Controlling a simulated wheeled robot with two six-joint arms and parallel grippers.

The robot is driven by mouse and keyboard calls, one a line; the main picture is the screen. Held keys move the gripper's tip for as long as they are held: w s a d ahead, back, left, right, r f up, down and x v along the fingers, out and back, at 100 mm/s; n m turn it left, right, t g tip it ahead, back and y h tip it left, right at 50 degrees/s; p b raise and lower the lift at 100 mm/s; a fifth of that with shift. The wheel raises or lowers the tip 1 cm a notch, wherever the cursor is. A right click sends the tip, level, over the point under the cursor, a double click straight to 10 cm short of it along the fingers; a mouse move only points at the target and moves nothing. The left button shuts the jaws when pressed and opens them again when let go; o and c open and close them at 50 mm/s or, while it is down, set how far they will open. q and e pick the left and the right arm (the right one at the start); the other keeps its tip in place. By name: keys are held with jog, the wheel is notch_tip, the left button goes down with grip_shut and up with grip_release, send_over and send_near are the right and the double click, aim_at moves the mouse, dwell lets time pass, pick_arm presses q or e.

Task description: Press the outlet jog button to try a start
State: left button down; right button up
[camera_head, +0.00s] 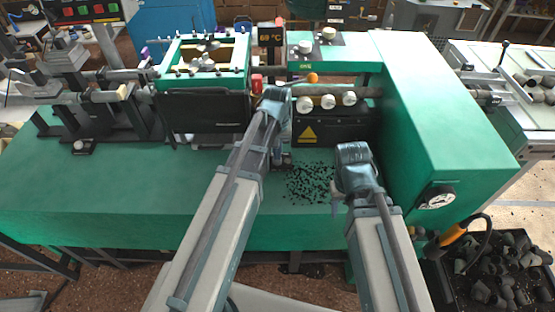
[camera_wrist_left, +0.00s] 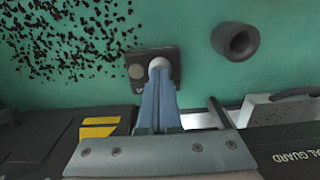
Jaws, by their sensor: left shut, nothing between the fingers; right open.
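A small dark button box (camera_wrist_left: 171,57) sits on the green machine bed, with a pale round button under my fingertips and a duller round button (camera_wrist_left: 135,71) beside it. My left gripper (camera_wrist_left: 160,70) is shut and empty. Its fingertips are at the pale button, overlapping it in the left wrist view; I cannot tell whether the button is pushed in. In the head view the box (camera_head: 286,160) is partly hidden by my left gripper (camera_head: 277,160). My right gripper (camera_head: 337,198) is over the front of the bed, its fingers mostly hidden.
Black crumbs (camera_head: 310,183) lie on the bed between my arms. Another small button box (camera_head: 84,146) is at the left. A dark block with a yellow warning label (camera_head: 307,134) stands behind, and a tall green housing (camera_head: 440,110) stands right. A black bin of grey pieces (camera_head: 495,275) is lower right.

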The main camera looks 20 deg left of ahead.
pick_arm(q)
jog(key=shift+f, duration=0.2)
dwell(0.3)
dwell(0.4)
jog(key=shift+r+p, duration=1.1)
jog(key=shift+r, duration=0.1)
notch_tip(320, 180, up, 3)
jog(key=p, duration=0.3)
jog(key=shift+r, duration=0.1)
jog(key=shift+s+d, duration=0.25)
jog(key=s+d+m+y, duration=0.1)
jog(key=s+d+m, duration=0.6)
jog(key=s+d, duration=0.3)
jog(key=s, duration=0.4)
jog(key=shift+s+d, duration=0.4)
